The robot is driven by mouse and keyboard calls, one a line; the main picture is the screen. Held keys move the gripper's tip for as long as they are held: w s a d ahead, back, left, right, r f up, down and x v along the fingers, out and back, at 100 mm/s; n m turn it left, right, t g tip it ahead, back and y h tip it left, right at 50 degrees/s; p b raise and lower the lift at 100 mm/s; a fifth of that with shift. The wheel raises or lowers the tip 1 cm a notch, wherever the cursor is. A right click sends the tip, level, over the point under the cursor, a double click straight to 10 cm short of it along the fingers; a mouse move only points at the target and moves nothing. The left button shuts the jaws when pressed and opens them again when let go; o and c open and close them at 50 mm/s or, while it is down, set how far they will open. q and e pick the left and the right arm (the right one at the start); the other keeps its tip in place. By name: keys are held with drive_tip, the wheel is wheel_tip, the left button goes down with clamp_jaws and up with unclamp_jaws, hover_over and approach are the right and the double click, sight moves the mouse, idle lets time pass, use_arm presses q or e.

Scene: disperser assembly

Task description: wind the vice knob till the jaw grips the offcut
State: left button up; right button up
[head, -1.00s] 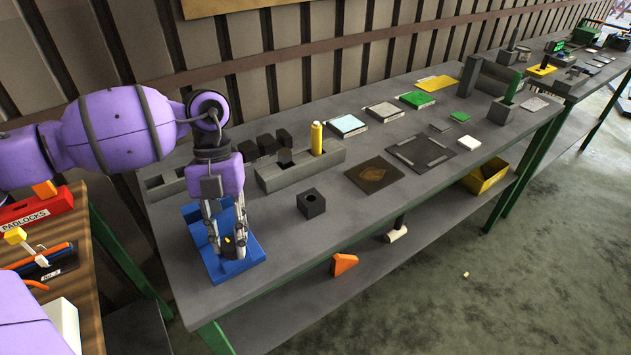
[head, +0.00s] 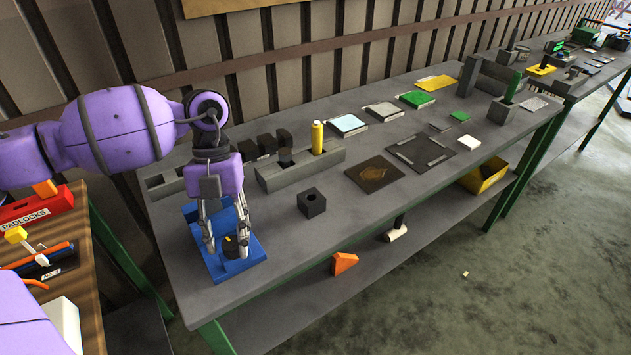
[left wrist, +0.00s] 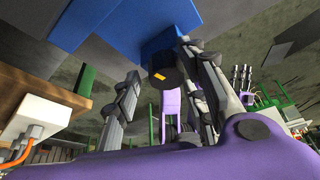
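The blue vice (head: 250,262) sits at the near left end of the grey bench. Its round black knob (head: 232,246) carries a yellow mark. In the left wrist view the knob (left wrist: 164,76) shows below the blue vice body (left wrist: 130,22). My left gripper (head: 226,250) points down over the vice, its fingers on either side of the knob. The fingers stand apart, with a visible gap between one finger and the knob; the other is close to it, and contact cannot be told. The offcut and jaw gap cannot be made out. A small grey-fingered shape (left wrist: 242,76) may be my right gripper.
A grey block rack (head: 300,172) with a yellow cylinder (head: 317,138) stands behind the vice. A black holed cube (head: 311,203) stands to its right. A red padlock box (head: 38,208) is on the wooden table at left. Bare bench lies between vice and cube.

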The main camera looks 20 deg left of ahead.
use_arm(q)
drive_tip(key=v, duration=1.1)
drive_tip(key=shift+r, duration=0.4)
drive_tip(key=shift+w+a, duration=0.1)
drive_tip(key=shift+w, duration=0.05)
